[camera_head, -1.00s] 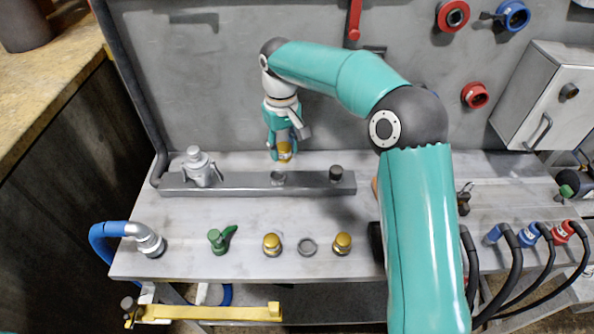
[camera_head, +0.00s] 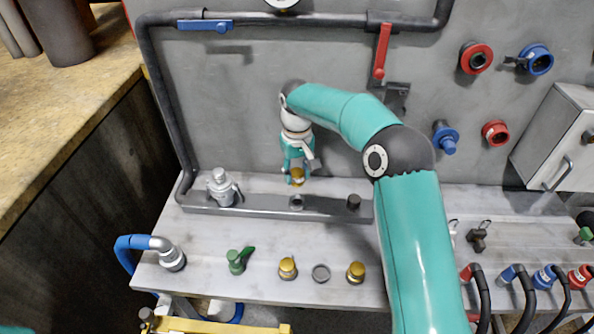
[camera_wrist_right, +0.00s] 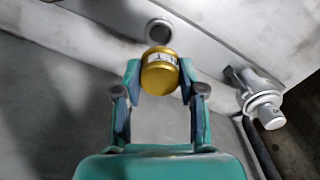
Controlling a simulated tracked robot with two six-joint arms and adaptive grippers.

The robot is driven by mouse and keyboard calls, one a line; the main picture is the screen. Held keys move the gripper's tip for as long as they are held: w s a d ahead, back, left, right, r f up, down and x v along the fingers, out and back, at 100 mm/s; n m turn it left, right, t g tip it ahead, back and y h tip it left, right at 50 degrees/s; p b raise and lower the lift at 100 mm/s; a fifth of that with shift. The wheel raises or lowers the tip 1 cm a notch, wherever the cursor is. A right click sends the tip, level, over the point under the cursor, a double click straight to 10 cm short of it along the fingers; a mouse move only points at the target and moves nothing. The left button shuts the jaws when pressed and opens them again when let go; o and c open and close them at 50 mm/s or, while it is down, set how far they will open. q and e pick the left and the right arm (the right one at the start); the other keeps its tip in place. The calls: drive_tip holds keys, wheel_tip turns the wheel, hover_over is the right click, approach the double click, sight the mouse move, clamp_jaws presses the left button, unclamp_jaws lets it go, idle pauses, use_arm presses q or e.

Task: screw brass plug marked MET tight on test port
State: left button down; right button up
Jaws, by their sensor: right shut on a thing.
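My right gripper (camera_head: 297,172) is shut on a brass plug (camera_head: 297,177) and holds it above the grey rail (camera_head: 250,207) at the back of the bench. In the right wrist view the plug (camera_wrist_right: 160,76) sits between both fingertips (camera_wrist_right: 160,84); a pale label with dark lettering shows on it, too blurred to read surely. The test port (camera_head: 296,202) is a round socket on the rail, just below the plug and apart from it. The port (camera_wrist_right: 158,30) also shows beyond the plug in the right wrist view. My left gripper is out of view.
A silver fitting (camera_head: 221,188) stands at the rail's left and a dark cap (camera_head: 353,201) at its right. In front are a green-handled valve (camera_head: 238,260), two brass plugs (camera_head: 288,268) (camera_head: 355,272) and a grey ring (camera_head: 321,273). Hose couplings (camera_head: 545,277) line the right front edge.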

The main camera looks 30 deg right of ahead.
drive_tip(key=shift+f+b, duration=1.85)
drive_tip(key=shift+f, duration=1.05)
drive_tip(key=shift+r+n, duration=0.2)
drive_tip(key=shift+n, duration=2.4)
drive_tip(key=n, duration=0.3)
drive_tip(key=shift+n, duration=1.1)
drive_tip(key=shift+f, duration=0.1)
drive_tip(key=n, duration=0.5)
drive_tip(key=shift+w, duration=0.1)
